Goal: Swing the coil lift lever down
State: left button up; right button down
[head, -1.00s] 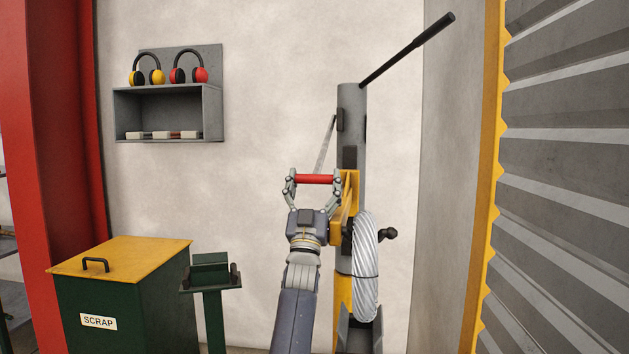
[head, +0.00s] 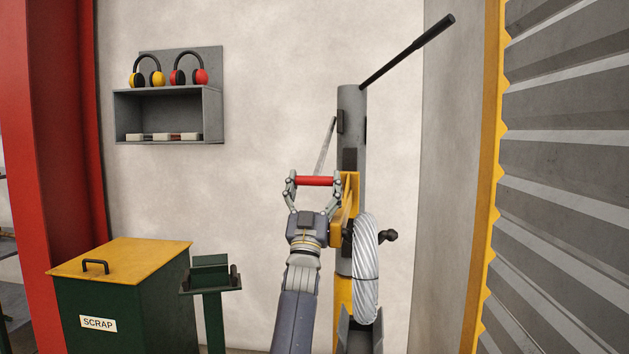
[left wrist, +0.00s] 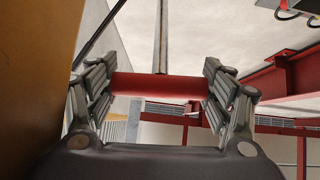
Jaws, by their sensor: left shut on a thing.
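The coil lift lever shows in the head view as a thin grey bar (head: 325,145) that slopes down from the grey post (head: 352,105) to a red crosswise grip (head: 316,181). My left gripper (head: 314,184) is at this grip, with one finger at each end of it. In the left wrist view the red grip (left wrist: 160,86) spans between the two fingers, and the grey bar (left wrist: 160,35) runs up from its middle. A yellow carriage (head: 347,200) on the post is just right of the gripper. My right gripper is not in view.
A silver wire coil (head: 366,270) hangs on the post beside my left arm. A longer black-handled bar (head: 410,48) sticks up from the post top. A scrap bin (head: 120,300) and a green stand (head: 211,278) are left. A ribbed shutter (head: 570,180) is right.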

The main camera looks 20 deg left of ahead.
pick_arm(q)
jog(key=shift+g, duration=0.5)
jog(key=f, duration=0.2)
jog(key=w+f, duration=0.1)
jog(key=shift+w+a+f, duration=0.15)
jog(key=shift+w+f, duration=0.05)
jog(key=shift+f, duration=0.2)
jog(key=o, duration=1.5)
jog(key=shift+c, duration=0.2)
jog(key=shift+o, duration=0.4)
jog(key=shift+w+a+f, duration=0.3)
jog(key=shift+w+f, duration=0.2)
jog(key=shift+f, duration=0.05)
jog(key=s+d+f, duration=0.1)
jog(key=s+d, duration=0.1)
jog(key=s, duration=0.5)
jog(key=s+d+f, duration=0.1)
jog(key=s, duration=0.7)
jog(key=shift+s+d+f, duration=0.25)
jog(key=shift+d+f, duration=0.1)
jog(key=shift+c, duration=0.6)
